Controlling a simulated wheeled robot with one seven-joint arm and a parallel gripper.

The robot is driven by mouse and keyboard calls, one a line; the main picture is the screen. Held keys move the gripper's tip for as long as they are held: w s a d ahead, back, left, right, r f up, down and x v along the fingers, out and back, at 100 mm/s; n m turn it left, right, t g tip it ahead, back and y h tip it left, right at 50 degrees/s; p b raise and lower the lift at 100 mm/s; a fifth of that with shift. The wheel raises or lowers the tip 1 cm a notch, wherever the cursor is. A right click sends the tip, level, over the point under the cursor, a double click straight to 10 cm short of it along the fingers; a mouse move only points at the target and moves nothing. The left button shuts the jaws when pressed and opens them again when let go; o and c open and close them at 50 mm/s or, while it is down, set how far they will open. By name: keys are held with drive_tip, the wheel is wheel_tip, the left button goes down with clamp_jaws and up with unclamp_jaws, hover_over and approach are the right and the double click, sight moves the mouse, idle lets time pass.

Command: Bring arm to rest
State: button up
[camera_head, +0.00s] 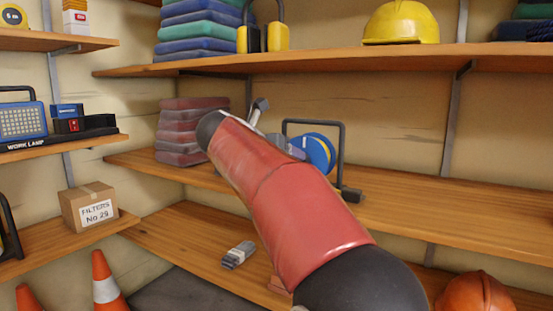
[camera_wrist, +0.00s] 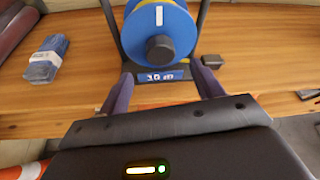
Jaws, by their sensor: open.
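My arm reaches out over the middle shelf in the head view, its red and black links covering the centre of the picture. My gripper (camera_wrist: 162,72) shows in the wrist view with its two dark fingers spread apart and nothing held between them. A blue cable reel (camera_wrist: 158,38) on a black stand with a "10 m" label stands just beyond the fingertips. The reel also shows in the head view (camera_head: 319,152), partly behind my arm. In the head view my gripper is mostly hidden behind my arm, so its exact gap to the reel is unclear.
Folded dark red cloths (camera_head: 188,130) lie on the middle shelf (camera_head: 440,205). A grey-blue packet (camera_wrist: 46,60) lies left of the reel. The upper shelf (camera_head: 330,57) carries a yellow hard hat (camera_head: 402,22). Traffic cones (camera_head: 106,284) stand below left. The middle shelf's right part is clear.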

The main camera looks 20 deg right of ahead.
drive_tip(key=s+a+r+n+t+y+p, duration=0.15)
drive_tip(key=a+r+n+t, duration=0.25)
drive_tip(key=r+n+t, duration=0.7)
drive_tip(key=s+a+f+n+y+p, duration=0.25)
drive_tip(key=a+n+y, duration=0.45)
drive_tip(key=n, duration=0.6)
drive_tip(key=s+a+f+n+g+y+p, duration=0.1)
drive_tip(key=s+a+f+n+g+y, duration=0.25)
drive_tip(key=s+f+n, duration=0.5)
drive_tip(key=s+a+f+n+g+y, duration=0.2)
drive_tip(key=s+f+n+g, duration=0.2)
drive_tip(key=s+f+n, duration=0.5)
drive_tip(key=s+d+f+n+g+h+p, duration=0.1)
drive_tip(key=s+d+f+n+g+h, duration=0.1)
drive_tip(key=s+f, duration=0.8)
wheel_tip(320, 180, down, 3)
drive_tip(key=d+n+g, duration=0.1)
drive_tip(key=d+g, duration=0.1)
drive_tip(key=g, duration=0.1)
drive_tip(key=shift+d+r+h, duration=0.15)
drive_tip(key=shift+d+h, duration=0.15)
drive_tip(key=shift+d, duration=0.05)
